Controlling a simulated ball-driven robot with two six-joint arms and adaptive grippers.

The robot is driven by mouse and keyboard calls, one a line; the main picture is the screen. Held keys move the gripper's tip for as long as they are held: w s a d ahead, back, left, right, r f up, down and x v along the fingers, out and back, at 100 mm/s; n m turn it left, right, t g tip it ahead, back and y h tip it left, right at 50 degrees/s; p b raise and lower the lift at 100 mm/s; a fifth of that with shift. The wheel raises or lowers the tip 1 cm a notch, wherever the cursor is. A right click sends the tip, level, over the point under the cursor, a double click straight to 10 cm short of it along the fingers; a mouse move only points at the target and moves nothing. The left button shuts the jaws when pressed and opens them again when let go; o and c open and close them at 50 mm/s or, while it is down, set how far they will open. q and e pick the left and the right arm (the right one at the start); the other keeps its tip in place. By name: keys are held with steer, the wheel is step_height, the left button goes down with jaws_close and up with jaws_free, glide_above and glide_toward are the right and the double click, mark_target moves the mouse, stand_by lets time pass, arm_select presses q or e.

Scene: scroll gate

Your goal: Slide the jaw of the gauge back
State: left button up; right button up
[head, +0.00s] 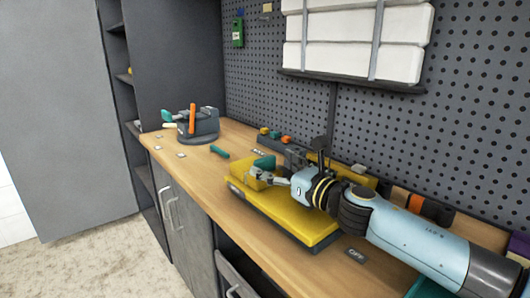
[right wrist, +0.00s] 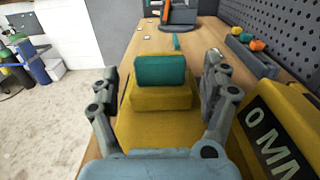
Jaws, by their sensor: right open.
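The yellow gauge (head: 300,222) lies on the workbench, with a dark base. Its jaw is a yellow block (right wrist: 160,97) with a teal top (right wrist: 160,70); the teal top also shows in the head view (head: 265,161). My right gripper (right wrist: 160,76) is open, with one finger on each side of the teal top and a visible gap to both. In the head view my right gripper (head: 270,174) is low over the gauge at the jaw, and my arm hides part of the gauge. My left gripper is not in view.
A dark vise-like fixture (head: 205,128) with an orange handle stands at the far end of the bench. A teal piece (head: 219,152) lies before it. A raised yellow part with a "0 MM" label (right wrist: 275,140) stands to the right. A pegboard wall (head: 475,110) bounds the back.

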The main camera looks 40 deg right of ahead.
mark_target(267, 163)
steer(key=shift+w+a+f, duration=0.1)
steer(key=shift+w+a, duration=0.05)
steer(key=shift+w, duration=1.7)
